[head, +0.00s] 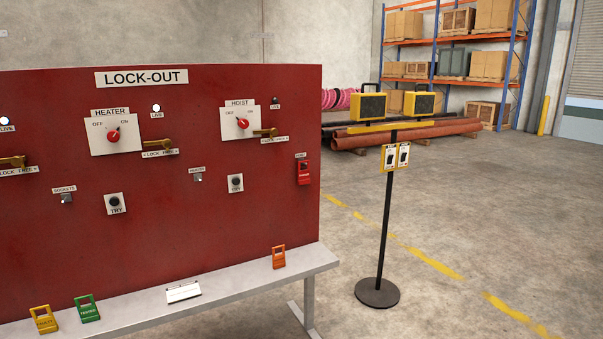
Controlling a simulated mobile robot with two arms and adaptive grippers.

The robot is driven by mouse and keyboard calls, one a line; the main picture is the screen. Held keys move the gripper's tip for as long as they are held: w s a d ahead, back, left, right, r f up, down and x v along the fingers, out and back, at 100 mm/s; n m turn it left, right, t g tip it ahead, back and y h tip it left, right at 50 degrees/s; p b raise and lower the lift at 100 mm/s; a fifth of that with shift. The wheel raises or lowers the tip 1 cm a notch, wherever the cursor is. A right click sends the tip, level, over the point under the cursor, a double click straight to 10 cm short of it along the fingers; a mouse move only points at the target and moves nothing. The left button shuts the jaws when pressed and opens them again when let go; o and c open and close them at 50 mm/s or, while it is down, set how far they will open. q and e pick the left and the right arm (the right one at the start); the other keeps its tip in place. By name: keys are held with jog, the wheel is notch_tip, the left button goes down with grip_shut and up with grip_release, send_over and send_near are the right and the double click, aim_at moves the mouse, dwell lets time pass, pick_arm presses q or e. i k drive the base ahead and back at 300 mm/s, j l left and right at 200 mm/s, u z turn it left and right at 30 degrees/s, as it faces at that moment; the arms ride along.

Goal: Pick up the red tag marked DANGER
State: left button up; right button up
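A red tag (303,173) with a cut-out at its top is on the right side of the red lock-out panel (225,170), below a small white label. Its lettering is too small to read. An orange tag (279,258) stands near the right end of the grey bench (235,283). A green tag (87,309) and a yellow tag (43,319) are on the bench at the lower left. Neither of my grippers is in view.
The panel carries the HEATER switch (113,135), the HOIST switch (242,122) and brass levers. A white card (183,292) lies on the bench. A black-poled work-light stand (383,230) stands to the right. Open concrete floor (480,220) lies beyond the bench.

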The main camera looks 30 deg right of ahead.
aim_at(303, 176)
jog(key=i+l, duration=0.15)
jog(key=l, duration=0.2)
jog(key=i+l, duration=0.15)
jog(key=l, duration=0.2)
jog(key=i+l, duration=0.15)
jog(key=l, duration=0.2)
jog(key=i+l, duration=0.15)
jog(key=l, duration=0.2)
jog(key=i+l, duration=0.15)
jog(key=l, duration=0.2)
jog(key=i+l, duration=0.15)
jog(key=l, duration=0.2)
jog(key=i+l, duration=0.15)
jog(key=l, duration=0.2)
